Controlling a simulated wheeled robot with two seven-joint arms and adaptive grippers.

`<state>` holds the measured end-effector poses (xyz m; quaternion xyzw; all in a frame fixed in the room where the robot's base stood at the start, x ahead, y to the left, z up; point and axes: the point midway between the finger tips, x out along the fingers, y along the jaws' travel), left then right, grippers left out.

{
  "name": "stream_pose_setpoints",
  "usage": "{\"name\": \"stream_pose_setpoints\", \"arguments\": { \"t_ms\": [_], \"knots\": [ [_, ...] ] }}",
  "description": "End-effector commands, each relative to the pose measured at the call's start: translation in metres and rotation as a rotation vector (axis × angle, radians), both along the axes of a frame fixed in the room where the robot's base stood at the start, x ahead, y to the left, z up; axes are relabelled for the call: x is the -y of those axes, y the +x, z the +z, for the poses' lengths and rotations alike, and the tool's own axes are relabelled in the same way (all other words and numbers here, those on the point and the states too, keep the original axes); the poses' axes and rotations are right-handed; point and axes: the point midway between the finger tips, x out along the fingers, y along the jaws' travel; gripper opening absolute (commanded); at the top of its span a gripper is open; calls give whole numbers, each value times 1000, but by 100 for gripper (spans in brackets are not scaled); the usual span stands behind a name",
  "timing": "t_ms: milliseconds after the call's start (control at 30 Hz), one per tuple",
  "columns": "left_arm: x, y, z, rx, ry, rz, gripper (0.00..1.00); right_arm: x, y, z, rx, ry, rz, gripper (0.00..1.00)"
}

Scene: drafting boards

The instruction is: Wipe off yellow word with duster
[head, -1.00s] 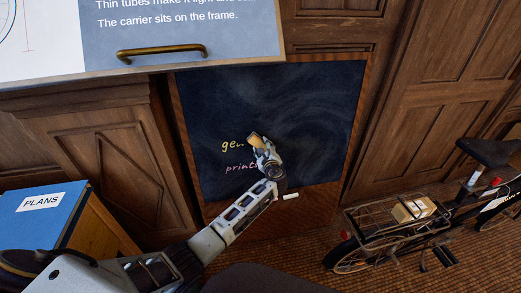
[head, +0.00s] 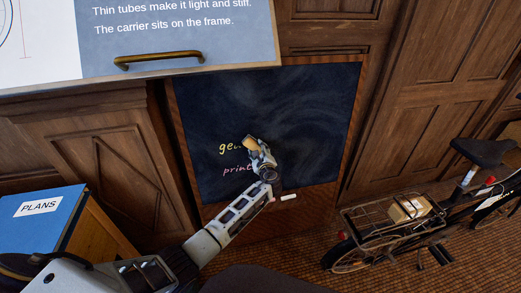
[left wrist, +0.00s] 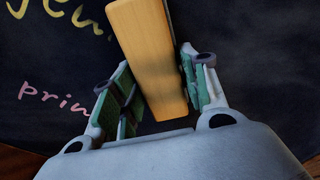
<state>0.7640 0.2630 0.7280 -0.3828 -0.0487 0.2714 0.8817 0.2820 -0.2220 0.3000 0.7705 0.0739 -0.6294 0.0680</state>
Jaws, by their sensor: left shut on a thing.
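A dark chalkboard (head: 290,110) in a wooden frame stands ahead. A yellow word (head: 226,147) beginning "ge" is on its lower left; its right end is hidden behind the duster and gripper. The word also shows at the upper left of the left wrist view (left wrist: 55,15). My left gripper (head: 258,150) is shut on the wooden-backed duster (left wrist: 150,55), which lies over or just in front of the word's right part. I cannot tell if the duster touches the board. My right gripper is not in view.
A pink word (head: 237,169) is below the yellow one. A white chalk-like stick (head: 289,197) is at the board's lower edge. A bicycle (head: 400,215) stands right, a blue "PLANS" box (head: 40,225) left, and a drafting board with a brass handle (head: 158,58) upper left.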

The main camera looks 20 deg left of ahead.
Motion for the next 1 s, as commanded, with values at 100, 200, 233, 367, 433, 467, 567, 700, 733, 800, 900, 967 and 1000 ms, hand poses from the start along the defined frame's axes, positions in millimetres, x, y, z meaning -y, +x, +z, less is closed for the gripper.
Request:
{"name": "stream_pose_setpoints", "arguments": {
  "t_ms": [100,200,233,367,433,467,567,700,733,800,900,967,1000],
  "knots": [
    [-7,-4,2,0,1,2,25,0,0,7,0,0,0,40],
    [-11,-7,2,-1,2,1,25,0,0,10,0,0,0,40],
    [-13,-8,2,-1,2,1,25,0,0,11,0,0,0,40],
    [-18,-11,2,0,1,2,25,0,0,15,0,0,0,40],
    [-20,-13,2,0,1,2,25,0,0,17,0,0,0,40],
    [-21,-13,2,1,1,1,25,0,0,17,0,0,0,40],
    [-22,-14,1,1,0,1,25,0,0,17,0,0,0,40],
    [-21,-14,1,1,0,1,25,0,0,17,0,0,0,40],
    [-21,-14,1,1,0,1,25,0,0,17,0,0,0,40],
    [-21,-14,1,1,0,1,25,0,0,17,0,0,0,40],
    [-22,-14,1,0,0,1,25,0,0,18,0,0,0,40],
    [-24,-15,1,-1,1,1,25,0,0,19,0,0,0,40],
    [-25,-16,1,-1,1,1,25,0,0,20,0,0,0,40]
  ]
}}
